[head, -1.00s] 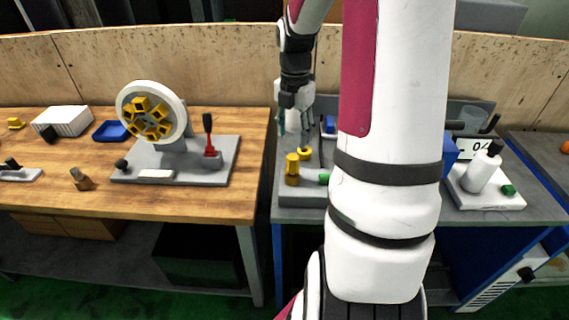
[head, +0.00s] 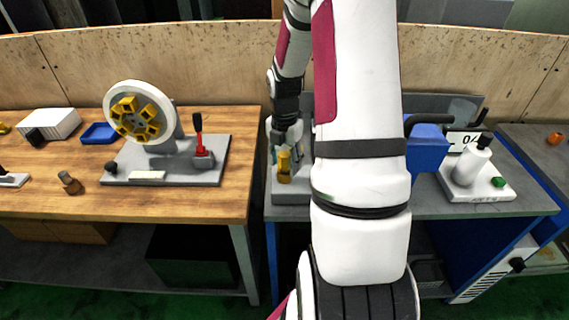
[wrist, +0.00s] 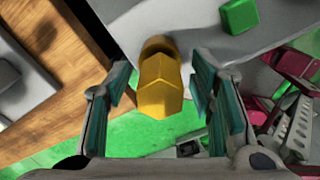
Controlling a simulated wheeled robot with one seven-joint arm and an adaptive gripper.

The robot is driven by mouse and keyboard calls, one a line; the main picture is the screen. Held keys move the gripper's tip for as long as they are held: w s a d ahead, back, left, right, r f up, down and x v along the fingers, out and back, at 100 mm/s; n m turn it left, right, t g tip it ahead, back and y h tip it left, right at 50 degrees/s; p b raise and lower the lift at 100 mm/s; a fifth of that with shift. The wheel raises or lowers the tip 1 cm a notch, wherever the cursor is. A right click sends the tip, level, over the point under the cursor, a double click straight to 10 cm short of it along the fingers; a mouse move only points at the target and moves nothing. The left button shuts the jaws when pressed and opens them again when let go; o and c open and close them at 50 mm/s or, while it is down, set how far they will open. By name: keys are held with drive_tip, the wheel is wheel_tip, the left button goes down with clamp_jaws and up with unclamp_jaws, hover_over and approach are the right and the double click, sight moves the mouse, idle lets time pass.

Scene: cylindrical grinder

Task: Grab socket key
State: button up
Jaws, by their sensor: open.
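The yellow piece with a hexagonal end, which looks like the socket key (head: 284,166), stands on the grey base at the left end of the grey bench. In the wrist view the yellow piece (wrist: 161,85) lies between the two teal-padded fingers, with a gap on both sides. My gripper (wrist: 160,105) is open around it and not closed on it. In the head view my gripper (head: 284,150) reaches down at the yellow piece from above. My arm hides much of the bench behind it.
A green block (wrist: 238,16) sits on the grey surface near the right finger. A wooden table (head: 60,195) with a chuck fixture (head: 145,112) and red lever (head: 202,150) stands left. A blue block (head: 427,150) and white bottle-shaped unit (head: 468,165) are right of my arm.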

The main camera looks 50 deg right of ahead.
clamp_jaws()
